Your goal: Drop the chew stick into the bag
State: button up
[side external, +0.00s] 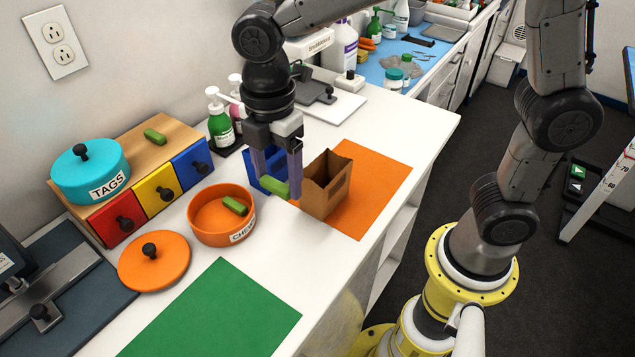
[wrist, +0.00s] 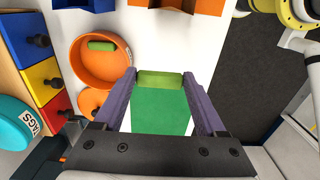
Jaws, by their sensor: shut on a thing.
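A green chew stick (side external: 274,187) is held crosswise between the purple fingers of my gripper (side external: 281,190). It also shows between the fingertips in the wrist view (wrist: 160,78). The brown open-topped paper bag (side external: 326,190) stands upright on an orange mat (side external: 376,185), just right of my gripper in the side view. My gripper is beside the bag, not over its opening. A second chew stick (side external: 235,206) lies in the round orange chews bowl (side external: 196,228), and a third (side external: 154,136) lies on the wooden drawer box (side external: 128,160).
A blue open box (side external: 258,183) stands behind my gripper. The orange lid (side external: 154,260) and a green mat (side external: 215,315) lie in front. A turquoise TAGS pot (side external: 88,172) sits on the drawer box. Pump bottles (side external: 220,125) stand by the wall.

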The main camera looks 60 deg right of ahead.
jog(key=m, duration=0.3)
jog(key=shift+s+d, duration=0.1)
jog(key=shift+s, duration=0.15)
jog(key=d+r+m, duration=0.4)
jog(key=d+m, duration=0.8)
jog(key=m, duration=0.3)
jog(key=shift+s+a+f, duration=0.1)
jog(key=shift+s+f, duration=0.15)
jog(key=shift+f, duration=1)
jog(key=shift+s+f, duration=0.2)
jog(key=shift+f, duration=1.05)
jog(key=o, duration=1.2)
jog(key=shift+o, duration=0.2)
